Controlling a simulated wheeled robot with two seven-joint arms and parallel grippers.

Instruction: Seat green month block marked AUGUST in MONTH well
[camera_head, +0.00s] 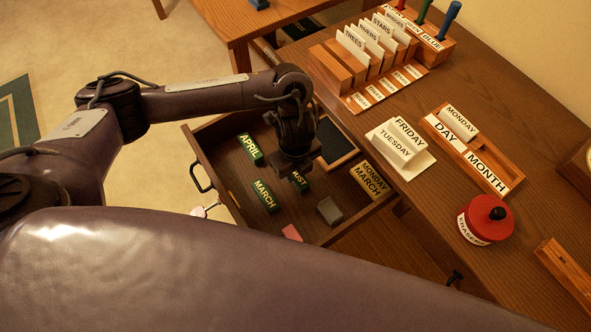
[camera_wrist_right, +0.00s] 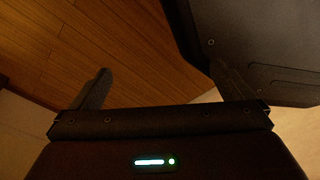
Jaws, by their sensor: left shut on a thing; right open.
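The green block marked AUGUST (camera_head: 300,182) is in the open drawer, with only the letters "UST" showing below my left gripper (camera_head: 293,170). The left gripper points down and is shut on this block; its fingertips are mostly hidden. The wooden holder (camera_head: 509,189) stands on the desk at the right, with labels DAY and MONTH. Its MONTH well (camera_head: 493,153) looks empty, and a white MONDAY block (camera_head: 461,121) sits in the DAY part. My right gripper (camera_wrist_right: 163,88) shows in the right wrist view, open and empty, its fingers wide apart.
Green APRIL (camera_head: 251,149) and MARCH (camera_head: 265,195) blocks lie in the drawer (camera_head: 205,160), with a grey block (camera_head: 329,210) and a MONDAY MARCH card (camera_head: 370,181). White FRIDAY and TUESDAY blocks (camera_head: 402,143) stand between drawer and holder. A red round container (camera_head: 486,220) stands near the holder.

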